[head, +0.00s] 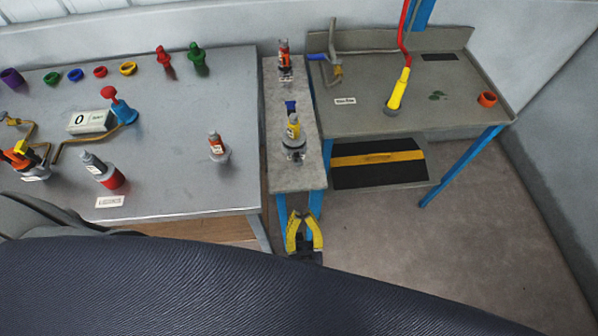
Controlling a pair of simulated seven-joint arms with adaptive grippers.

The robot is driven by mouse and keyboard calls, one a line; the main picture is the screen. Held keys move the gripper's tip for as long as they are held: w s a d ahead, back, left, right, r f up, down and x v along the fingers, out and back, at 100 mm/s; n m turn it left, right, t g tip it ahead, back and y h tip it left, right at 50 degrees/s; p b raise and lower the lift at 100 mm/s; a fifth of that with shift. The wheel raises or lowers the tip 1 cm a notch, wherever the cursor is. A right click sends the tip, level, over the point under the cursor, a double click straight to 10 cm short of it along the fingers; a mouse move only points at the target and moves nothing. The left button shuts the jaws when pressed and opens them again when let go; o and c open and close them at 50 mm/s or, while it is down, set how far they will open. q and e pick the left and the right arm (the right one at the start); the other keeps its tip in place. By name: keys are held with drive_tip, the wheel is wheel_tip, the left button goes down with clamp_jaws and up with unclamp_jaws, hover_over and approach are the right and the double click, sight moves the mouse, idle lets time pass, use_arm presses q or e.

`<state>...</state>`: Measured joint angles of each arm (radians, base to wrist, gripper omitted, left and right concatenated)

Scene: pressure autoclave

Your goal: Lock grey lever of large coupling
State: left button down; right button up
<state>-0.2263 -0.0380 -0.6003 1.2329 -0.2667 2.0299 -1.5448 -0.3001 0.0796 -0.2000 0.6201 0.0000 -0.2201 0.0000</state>
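I cannot make out for certain which item is the large coupling or its grey lever. A grey-topped fitting with a red base (105,172) stands tilted in view on the left table. A fitting with a yellow body (293,130) stands on the narrow grey bench, and a red one (285,62) stands farther back on it. A grey bent pipe piece (333,42) with a blue handle stands at the right table's left edge. My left gripper (304,215), with yellow fingers, is open and empty in front of the narrow bench's near end, apart from all fittings. My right gripper is not seen.
The left table (180,120) carries coloured rings, red and green plugs, a white box marked 0 (92,121) and a small red-topped fitting (216,145). The right table (440,100) holds a yellow-handled tool (398,92) and an orange ring (487,99). Floor at right is clear.

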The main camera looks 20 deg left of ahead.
sight(297, 159)
use_arm(q)
drive_tip(key=x, duration=1.2)
